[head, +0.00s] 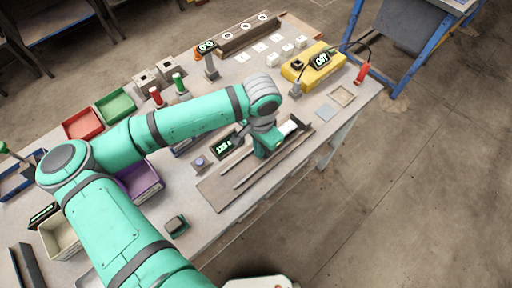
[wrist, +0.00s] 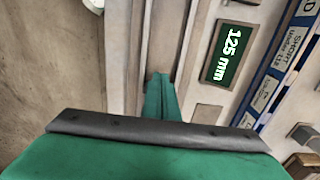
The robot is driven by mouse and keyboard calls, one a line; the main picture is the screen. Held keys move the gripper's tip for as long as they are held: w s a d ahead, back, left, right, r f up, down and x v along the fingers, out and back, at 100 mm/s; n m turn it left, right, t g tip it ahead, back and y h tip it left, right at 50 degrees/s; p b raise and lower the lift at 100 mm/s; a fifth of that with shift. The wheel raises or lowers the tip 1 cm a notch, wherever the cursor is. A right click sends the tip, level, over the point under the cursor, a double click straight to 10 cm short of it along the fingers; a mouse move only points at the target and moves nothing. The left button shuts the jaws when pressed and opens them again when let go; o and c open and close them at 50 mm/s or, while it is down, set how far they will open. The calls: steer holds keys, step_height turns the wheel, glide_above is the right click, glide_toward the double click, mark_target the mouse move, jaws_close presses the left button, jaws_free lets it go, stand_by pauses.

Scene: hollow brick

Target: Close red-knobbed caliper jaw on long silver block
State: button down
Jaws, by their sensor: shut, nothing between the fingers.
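My gripper (head: 266,152) is shut and points down over the caliper fixture (head: 215,193), a long grey-brown base with rails. In the wrist view its closed fingertips (wrist: 161,88) are together between the long grey rails (wrist: 145,45), with nothing seen between them. Whether they touch anything below is unclear.
A yellow device (head: 312,64) with a dark display stands at the back right, with a red-capped part (head: 362,72) near it. Red (head: 83,123) and green (head: 115,105) bins stand at the left. A purple bin (head: 140,181) is partly behind my arm.

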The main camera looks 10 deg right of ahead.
steer(key=shift+w+d, duration=0.4)
steer(key=shift+d, duration=0.2)
steer(key=shift+w+d, duration=0.4)
steer(key=shift+d, duration=0.2)
stand_by(0.4)
steer(key=shift+a, duration=0.15)
steer(key=shift+s+a, duration=0.55)
steer(key=shift+a, duration=0.2)
step_height(320, 180, up, 8)
stand_by(1.0)
stand_by(0.5)
